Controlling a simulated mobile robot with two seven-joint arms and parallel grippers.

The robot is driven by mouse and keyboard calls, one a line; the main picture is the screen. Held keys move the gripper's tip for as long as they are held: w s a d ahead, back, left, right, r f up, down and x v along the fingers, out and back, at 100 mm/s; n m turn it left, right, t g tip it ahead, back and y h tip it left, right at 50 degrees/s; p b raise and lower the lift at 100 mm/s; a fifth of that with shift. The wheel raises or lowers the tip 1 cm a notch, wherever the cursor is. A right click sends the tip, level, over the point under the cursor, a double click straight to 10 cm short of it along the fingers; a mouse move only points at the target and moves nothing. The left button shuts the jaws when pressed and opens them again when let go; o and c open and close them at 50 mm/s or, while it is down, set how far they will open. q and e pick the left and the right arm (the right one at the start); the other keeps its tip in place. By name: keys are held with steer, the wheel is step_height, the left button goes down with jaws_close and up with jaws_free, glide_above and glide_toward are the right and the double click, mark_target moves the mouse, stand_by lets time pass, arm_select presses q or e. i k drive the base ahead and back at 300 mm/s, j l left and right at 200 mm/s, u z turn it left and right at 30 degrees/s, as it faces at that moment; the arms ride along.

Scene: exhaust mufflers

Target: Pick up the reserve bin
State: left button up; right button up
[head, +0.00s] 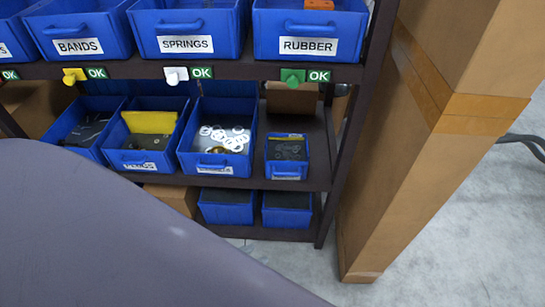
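No bin label that I can read says reserve, so I cannot tell which bin is the reserve bin. A small blue bin (287,170) with dark parts and a yellow strip stands at the right of the middle shelf; its label is too small to read. Two blue bins with dark contents, a left one (227,214) and a right one (286,217), stand on the bottom shelf. A large smooth grey shape, likely my own arm, covers the lower left and hides part of the rack. No gripper fingers show.
Larger blue bins, one with white rings (244,165), fill the middle shelf's left. Labelled bins for bands (100,30), springs (215,28) and rubber (340,30) stand on top. A tall cardboard stack (400,150) stands right of the rack (345,150).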

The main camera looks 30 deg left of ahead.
mark_target(287, 157)
steer(key=i+l+u, duration=0.15)
steer(key=l+u, duration=0.15)
steer(key=i+l+u, duration=0.1)
steer(key=l+u, duration=0.15)
steer(key=i+l+u, duration=0.25)
steer(key=i+l, duration=0.35)
